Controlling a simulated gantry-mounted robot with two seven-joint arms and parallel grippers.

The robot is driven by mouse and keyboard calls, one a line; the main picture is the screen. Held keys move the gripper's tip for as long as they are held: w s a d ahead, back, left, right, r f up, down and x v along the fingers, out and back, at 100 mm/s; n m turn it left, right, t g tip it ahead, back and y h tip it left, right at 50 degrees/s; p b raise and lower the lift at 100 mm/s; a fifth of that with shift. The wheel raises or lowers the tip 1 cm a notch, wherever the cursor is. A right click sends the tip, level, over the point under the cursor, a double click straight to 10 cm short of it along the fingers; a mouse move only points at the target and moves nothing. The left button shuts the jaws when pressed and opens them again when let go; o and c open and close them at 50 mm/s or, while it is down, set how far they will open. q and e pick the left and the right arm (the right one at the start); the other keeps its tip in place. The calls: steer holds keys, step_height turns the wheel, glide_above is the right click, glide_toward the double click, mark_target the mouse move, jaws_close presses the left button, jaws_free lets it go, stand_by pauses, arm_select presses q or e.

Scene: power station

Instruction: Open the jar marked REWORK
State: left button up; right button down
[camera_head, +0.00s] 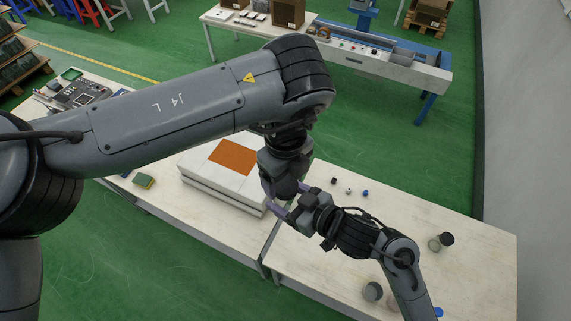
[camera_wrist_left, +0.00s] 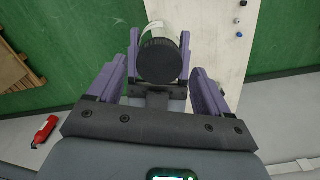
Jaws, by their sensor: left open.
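A jar with a black lid (camera_wrist_left: 160,60) and a pale, see-through body (camera_wrist_left: 165,22) shows in the left wrist view, its lid towards the camera. My left gripper (camera_wrist_left: 160,80) is open, with its purple fingers on either side of the lid; I cannot tell whether they touch it. In the head view my left gripper (camera_head: 278,203) points down and meets my right gripper (camera_head: 287,212), which comes from the lower right. Their overlap hides the jar there, and whether the right fingers are shut on it. No REWORK marking is readable.
Other jars (camera_head: 372,291) stand at the right table's front, and one dark-topped container (camera_head: 447,238) lies or stands further right. A white box with an orange panel (camera_head: 233,157) sits on the left table. Table space right of centre is free.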

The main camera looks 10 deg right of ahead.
arm_select(q)
steer(key=shift+f, duration=0.95)
steer(key=shift+c, duration=0.4)
steer(key=c, duration=1)
steer(key=n, duration=0.6)
steer(key=shift+n, duration=0.3)
steer(key=shift+r, duration=0.25)
steer(key=shift+r, duration=0.85)
steer(key=shift+r, duration=2.05)
